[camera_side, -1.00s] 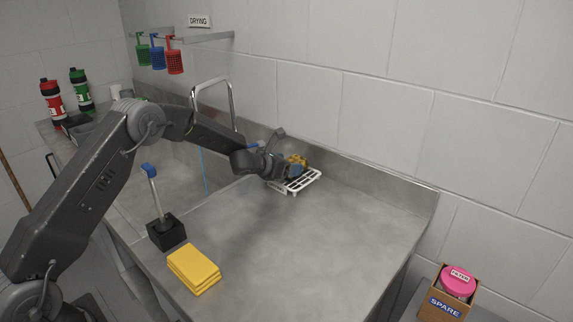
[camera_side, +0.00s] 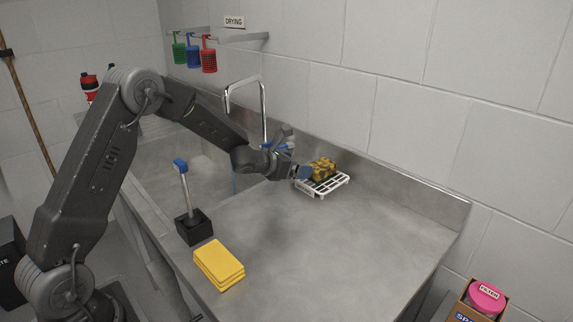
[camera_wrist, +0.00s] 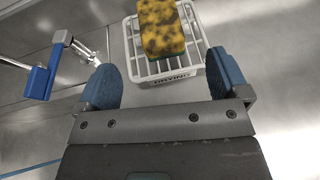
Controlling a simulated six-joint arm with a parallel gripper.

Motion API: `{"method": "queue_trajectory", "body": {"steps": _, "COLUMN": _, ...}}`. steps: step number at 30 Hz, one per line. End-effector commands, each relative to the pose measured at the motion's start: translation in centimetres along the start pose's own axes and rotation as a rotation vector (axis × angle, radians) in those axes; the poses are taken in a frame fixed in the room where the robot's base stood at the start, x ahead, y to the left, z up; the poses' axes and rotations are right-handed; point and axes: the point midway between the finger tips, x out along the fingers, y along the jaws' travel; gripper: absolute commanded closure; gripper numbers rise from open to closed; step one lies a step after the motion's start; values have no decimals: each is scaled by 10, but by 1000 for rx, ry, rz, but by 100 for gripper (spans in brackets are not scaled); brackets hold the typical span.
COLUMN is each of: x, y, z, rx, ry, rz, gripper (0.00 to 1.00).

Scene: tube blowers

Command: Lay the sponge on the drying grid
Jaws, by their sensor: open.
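The sponge (camera_side: 322,167), a mottled yellow and dark brown block, lies on the white drying grid (camera_side: 335,187) near the back wall. In the wrist view the sponge (camera_wrist: 162,28) rests on the bars of the grid (camera_wrist: 195,73), whose front label reads DRYING. The top end of the sponge is cut off by that view's edge. My gripper (camera_wrist: 163,75) is open, with its blue fingers spread apart and nothing between them but the near part of the grid. In the side view my gripper (camera_side: 304,172) is just left of the sponge and apart from it.
A metal tap (camera_side: 264,105) stands behind my arm at the sink. A black block (camera_side: 193,227) holding a blue-topped tool and a stack of yellow cloths (camera_side: 219,264) stand at the front left. The counter's middle and right are clear.

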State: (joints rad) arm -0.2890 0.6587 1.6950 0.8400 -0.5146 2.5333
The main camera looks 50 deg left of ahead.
Motion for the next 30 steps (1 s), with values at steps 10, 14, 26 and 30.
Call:
{"method": "queue_trajectory", "body": {"steps": 10, "x": -32, "y": 0, "z": 0, "rx": 1, "ry": 1, "rz": 1, "gripper": 7}}
{"method": "queue_trajectory", "body": {"steps": 14, "x": -36, "y": -1, "z": 4, "rx": -30, "ry": 3, "rz": 10, "gripper": 7}}
{"method": "queue_trajectory", "body": {"steps": 26, "x": -154, "y": -41, "z": 65, "rx": -1123, "ry": 14, "rz": 335, "gripper": 7}}
{"method": "queue_trajectory", "body": {"steps": 30, "x": -215, "y": -68, "z": 62, "rx": -1633, "ry": -16, "rz": 470, "gripper": 7}}
